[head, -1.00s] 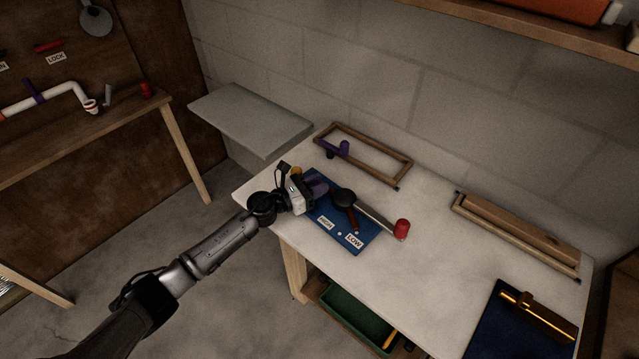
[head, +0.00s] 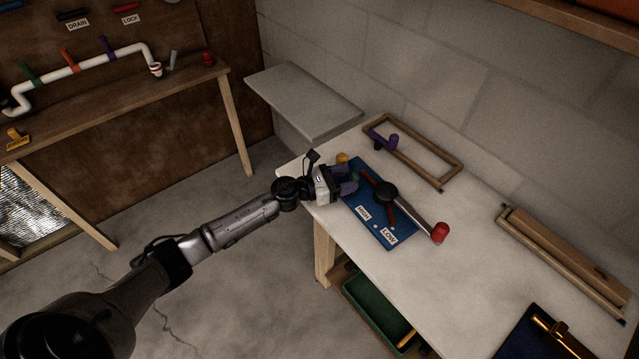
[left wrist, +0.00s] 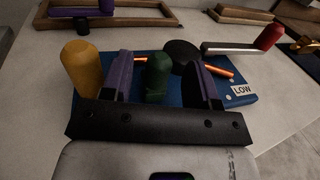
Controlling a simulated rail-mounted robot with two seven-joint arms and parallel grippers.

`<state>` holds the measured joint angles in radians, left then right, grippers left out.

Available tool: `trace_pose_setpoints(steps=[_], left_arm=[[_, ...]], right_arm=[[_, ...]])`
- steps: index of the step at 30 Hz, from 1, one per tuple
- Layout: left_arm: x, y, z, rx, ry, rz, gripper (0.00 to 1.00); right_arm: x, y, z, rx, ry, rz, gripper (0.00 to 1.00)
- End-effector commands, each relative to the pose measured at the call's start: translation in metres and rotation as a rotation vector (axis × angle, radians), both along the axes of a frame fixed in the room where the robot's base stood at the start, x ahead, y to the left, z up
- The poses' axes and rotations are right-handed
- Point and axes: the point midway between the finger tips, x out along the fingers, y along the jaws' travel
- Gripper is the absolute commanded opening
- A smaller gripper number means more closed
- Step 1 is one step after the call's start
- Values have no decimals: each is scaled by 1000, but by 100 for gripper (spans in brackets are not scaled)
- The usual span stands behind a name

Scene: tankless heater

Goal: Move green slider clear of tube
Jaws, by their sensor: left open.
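A green slider knob (left wrist: 158,77) stands upright on the blue board in the left wrist view, between my open left gripper's (left wrist: 160,63) two purple fingers. Gaps show on both sides of it. In the head view my left gripper (head: 348,180) is at the left end of the blue board (head: 387,236), with a bit of the green knob (head: 355,178) showing. An orange-red tube (left wrist: 219,71) lies on the board behind the fingers, partly hidden by a black round knob (left wrist: 182,54). My right gripper is not in view.
A yellow knob (left wrist: 81,68) stands close to the left finger. A grey lever with a red end (head: 440,232) reaches across the table. A wooden frame with a purple handle (head: 391,141) lies behind. A white pipe (head: 85,64) with coloured clips is on the left bench.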

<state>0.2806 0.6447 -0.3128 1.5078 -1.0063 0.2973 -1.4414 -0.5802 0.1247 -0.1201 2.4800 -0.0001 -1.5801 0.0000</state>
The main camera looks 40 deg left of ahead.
Motion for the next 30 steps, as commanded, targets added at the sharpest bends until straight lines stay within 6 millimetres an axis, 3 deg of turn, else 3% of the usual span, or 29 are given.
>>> trace_pose_setpoints(steps=[6, 13, 19, 30], left_arm=[[-39, 20, -1, 1, 2, -1, 54], [-65, 35, -1, 0, 1, -1, 54], [-77, 42, 0, -1, 0, -1, 54], [-80, 44, 0, 0, 0, -1, 54]], right_arm=[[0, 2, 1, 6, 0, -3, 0], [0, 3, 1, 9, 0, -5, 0], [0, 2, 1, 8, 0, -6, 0], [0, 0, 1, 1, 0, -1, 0]])
